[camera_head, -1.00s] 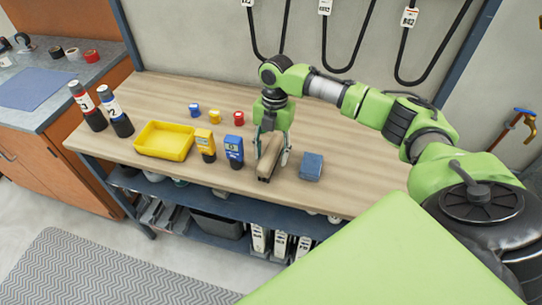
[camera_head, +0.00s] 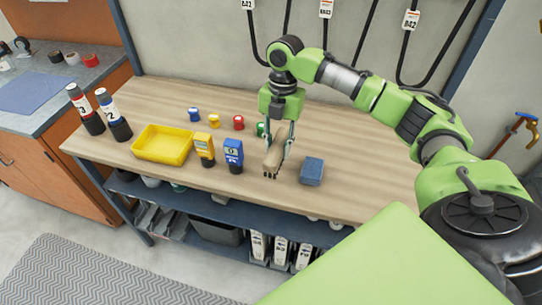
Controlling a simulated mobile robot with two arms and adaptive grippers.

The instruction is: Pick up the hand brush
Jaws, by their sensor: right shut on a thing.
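The hand brush (camera_head: 275,158) has a tan wooden body and dark bristles at its lower end. It is tilted, bristle end down, over the wooden workbench (camera_head: 340,145). My right gripper (camera_head: 278,146) reaches down from above and is shut on the hand brush, with a finger at each side of it. I cannot tell whether the bristles still touch the bench. My left gripper is not in view.
A blue block (camera_head: 312,171) lies just right of the brush. Blue (camera_head: 233,155) and yellow (camera_head: 204,149) handheld meters stand to its left, beside a yellow tray (camera_head: 162,146). Small coloured caps lie behind them. The bench's right part is clear.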

